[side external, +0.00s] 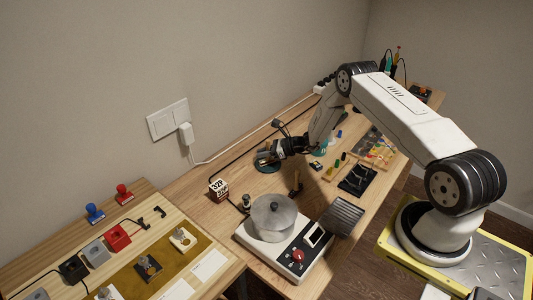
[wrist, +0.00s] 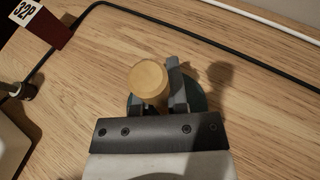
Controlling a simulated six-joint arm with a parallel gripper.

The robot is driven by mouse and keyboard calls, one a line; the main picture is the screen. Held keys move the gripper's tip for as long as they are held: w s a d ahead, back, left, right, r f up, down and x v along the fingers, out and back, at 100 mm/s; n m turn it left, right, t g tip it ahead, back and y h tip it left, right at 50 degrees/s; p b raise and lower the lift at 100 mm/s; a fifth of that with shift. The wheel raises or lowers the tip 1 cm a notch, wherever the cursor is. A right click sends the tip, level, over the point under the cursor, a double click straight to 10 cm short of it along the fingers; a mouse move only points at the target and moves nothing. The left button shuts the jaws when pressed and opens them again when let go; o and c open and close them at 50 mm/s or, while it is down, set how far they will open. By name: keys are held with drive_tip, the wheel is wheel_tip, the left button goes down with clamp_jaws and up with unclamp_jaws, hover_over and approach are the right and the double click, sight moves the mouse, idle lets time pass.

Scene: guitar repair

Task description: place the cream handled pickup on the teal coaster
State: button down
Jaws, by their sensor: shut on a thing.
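My gripper (side external: 270,153) is over the teal coaster (side external: 268,167) on the wooden bench. In the wrist view my gripper (wrist: 164,88) is shut on the cream handled pickup, whose round, tan handle top (wrist: 149,78) faces the camera. One dark finger shows to the right of the handle; the other is mostly hidden. The coaster's dark teal rim (wrist: 200,101) shows on both sides below the handle. The pickup's body is hidden, so I cannot tell whether it touches the coaster.
A black cable (wrist: 225,34) runs along the bench behind the coaster. A block marked 32P (side external: 218,189) stands left of it. Small parts and trays (side external: 357,179) lie to the right.

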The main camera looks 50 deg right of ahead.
drive_tip(key=shift+f, duration=0.15)
drive_tip(key=c, duration=0.6)
unclamp_jaws()
drive_tip(key=shift+c, duration=0.2)
drive_tip(key=shift+r, duration=0.2)
drive_tip(key=shift+s+d+r, duration=0.1)
drive_tip(key=shift+s+d, duration=0.05)
drive_tip(key=shift+s, duration=0.05)
drive_tip(key=v, duration=1.1)
drive_tip(key=shift+s, duration=0.25)
drive_tip(key=shift+r, duration=0.1)
